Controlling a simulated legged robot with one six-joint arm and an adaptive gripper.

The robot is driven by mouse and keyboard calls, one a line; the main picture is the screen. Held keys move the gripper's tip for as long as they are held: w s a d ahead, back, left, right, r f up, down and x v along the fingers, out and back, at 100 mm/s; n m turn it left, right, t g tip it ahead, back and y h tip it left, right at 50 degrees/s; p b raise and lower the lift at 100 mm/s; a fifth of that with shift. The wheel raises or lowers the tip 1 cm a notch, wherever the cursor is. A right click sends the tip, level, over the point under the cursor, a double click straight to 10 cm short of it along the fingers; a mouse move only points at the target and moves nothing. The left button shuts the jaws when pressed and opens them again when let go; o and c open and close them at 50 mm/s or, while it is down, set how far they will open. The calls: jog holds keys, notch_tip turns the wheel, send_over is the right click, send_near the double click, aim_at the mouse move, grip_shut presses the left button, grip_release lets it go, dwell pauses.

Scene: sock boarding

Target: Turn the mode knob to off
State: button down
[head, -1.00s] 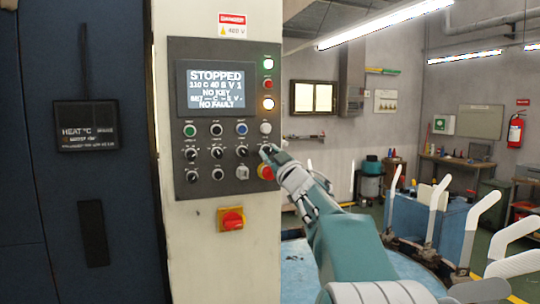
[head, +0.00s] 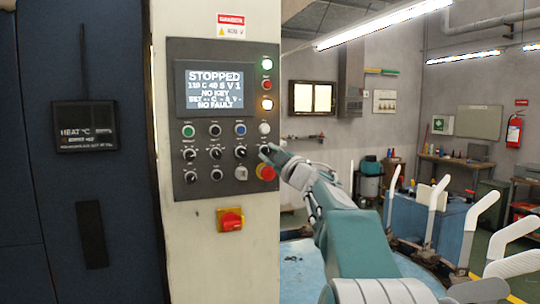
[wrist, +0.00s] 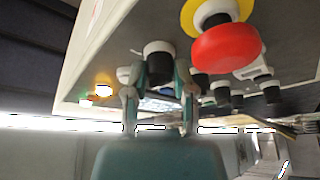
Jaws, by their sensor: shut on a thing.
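The dark control panel (head: 178,110) is on the cream machine post. My gripper (head: 271,153) is at the right end of its second row of controls. In the wrist view my gripper (wrist: 159,82) has its two fingers on either side of a black knob (wrist: 159,50), shut on it. The knob's pointer and label cannot be read, so I cannot confirm that it is the mode knob. The panel's screen (head: 209,88) reads STOPPED, NO KEY and NO FAULT.
A red mushroom button (head: 266,172) with a yellow ring is just below my gripper; it looms close in the wrist view (wrist: 226,48). Other black knobs (head: 215,153) are to the left.

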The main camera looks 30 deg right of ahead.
jog(key=shift+c, duration=2.2)
grip_release()
jog(key=shift+a, duration=0.1)
jog(key=v, duration=1.2)
